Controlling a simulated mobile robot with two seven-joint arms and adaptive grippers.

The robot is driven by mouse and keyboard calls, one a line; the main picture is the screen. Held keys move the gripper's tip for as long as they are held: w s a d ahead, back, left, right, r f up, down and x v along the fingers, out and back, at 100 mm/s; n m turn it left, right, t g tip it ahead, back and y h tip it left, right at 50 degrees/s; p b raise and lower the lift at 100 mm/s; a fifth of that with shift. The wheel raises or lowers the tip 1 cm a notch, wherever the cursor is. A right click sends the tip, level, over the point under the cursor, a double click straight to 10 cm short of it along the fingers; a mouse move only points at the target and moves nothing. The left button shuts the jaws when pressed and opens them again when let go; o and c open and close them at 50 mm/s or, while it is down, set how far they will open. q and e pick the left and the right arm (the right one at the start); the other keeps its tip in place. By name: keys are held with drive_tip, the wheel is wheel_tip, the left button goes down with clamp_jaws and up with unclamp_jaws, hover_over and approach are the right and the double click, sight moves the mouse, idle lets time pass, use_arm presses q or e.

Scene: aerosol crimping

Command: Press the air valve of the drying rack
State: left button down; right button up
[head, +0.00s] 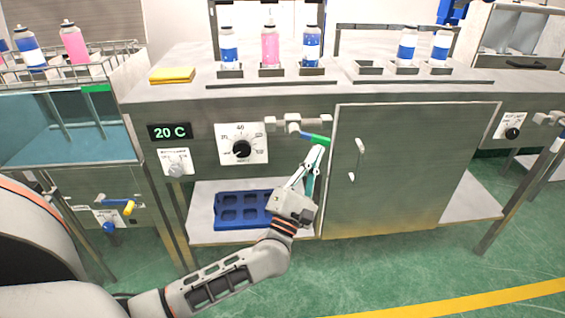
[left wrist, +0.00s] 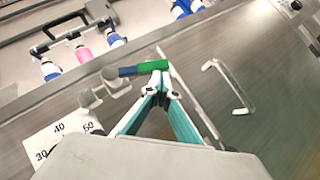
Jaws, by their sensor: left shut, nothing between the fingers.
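An air valve (head: 293,126) with a grey body sits on the front of the middle steel bench. Its handle (head: 314,139) is blue and green and points right, slightly down. In the left wrist view the handle (left wrist: 150,68) lies just beyond the fingertips. My left gripper (head: 318,152) is shut and empty, its teal fingers reaching up to the handle's green end. In the left wrist view the fingertips (left wrist: 161,92) are right below the handle; I cannot tell whether they touch it. My right gripper is not in view.
A dial (head: 241,148) and a 20 C display (head: 170,131) are left of the valve. A cabinet door (head: 400,165) with a handle (head: 359,147) is close on the right. Several bottles (head: 270,45) stand on the bench. A blue tray (head: 231,208) lies on the shelf below.

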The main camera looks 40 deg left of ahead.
sight(325, 143)
use_arm(q)
drive_tip(key=shift+w+d+r+n+y, duration=0.2)
drive_tip(key=shift+n+y, duration=0.3)
drive_tip(key=shift+n, duration=0.05)
drive_tip(key=shift+w+d+r+n+y, duration=0.15)
drive_tip(key=shift+w+r+n+y, duration=0.05)
drive_tip(key=shift+n+y, duration=0.35)
drive_tip(key=shift+w+d+r+p, duration=0.25)
drive_tip(key=shift+w+r+p, duration=0.05)
drive_tip(key=shift+r, duration=0.4)
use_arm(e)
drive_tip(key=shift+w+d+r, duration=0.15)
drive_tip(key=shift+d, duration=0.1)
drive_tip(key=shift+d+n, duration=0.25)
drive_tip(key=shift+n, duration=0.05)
